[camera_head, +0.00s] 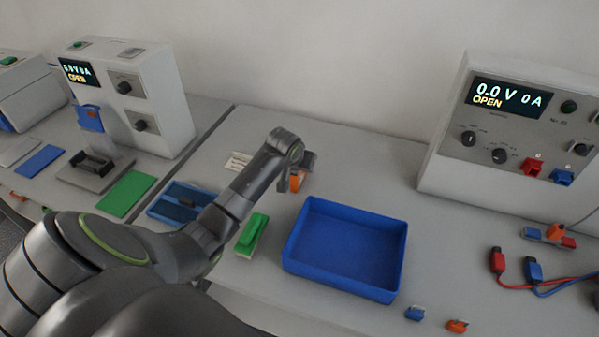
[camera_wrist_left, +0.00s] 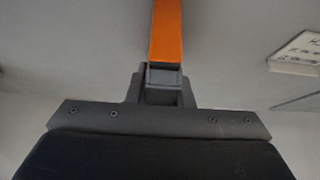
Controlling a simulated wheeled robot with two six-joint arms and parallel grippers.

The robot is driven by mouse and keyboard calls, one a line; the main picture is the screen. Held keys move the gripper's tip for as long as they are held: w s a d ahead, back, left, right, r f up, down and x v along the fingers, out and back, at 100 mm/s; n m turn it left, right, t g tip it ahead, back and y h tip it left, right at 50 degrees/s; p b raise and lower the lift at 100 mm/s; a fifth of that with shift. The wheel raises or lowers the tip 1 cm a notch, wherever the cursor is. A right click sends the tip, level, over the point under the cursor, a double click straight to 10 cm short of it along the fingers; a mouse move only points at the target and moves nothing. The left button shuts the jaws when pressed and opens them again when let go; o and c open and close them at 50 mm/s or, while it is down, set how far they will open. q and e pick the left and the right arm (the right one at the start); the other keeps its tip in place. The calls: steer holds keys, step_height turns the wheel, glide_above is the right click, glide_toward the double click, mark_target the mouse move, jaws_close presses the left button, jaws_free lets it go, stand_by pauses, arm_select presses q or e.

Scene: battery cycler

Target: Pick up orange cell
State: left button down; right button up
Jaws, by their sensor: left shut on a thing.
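The orange cell (camera_head: 295,182) shows at the end of my left arm in the head view, beyond the top left corner of the blue tray. My left gripper (camera_head: 297,172) is shut on it. In the left wrist view the orange cell (camera_wrist_left: 166,32) extends up from between the fingers (camera_wrist_left: 164,75). Most of the gripper's fingers are hidden by the wrist in the head view. I cannot tell whether the cell touches the table. My right gripper is in neither view.
An empty blue tray (camera_head: 296,236) stands right of my left arm. A green block (camera_head: 252,232) lies left of it. A cycler (camera_head: 450,150) showing OPEN stands at right, with red and blue leads (camera_head: 515,283). Small blue (camera_head: 414,313) and orange (camera_head: 457,326) clips lie in front.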

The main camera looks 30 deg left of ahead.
arm_select(q)
steer(key=shift+r, duration=0.1)
step_height(320, 180, up, 9)
steer(key=shift+w+b, duration=0.1)
steer(key=shift+b, duration=0.7)
steer(key=shift+r, duration=0.5)
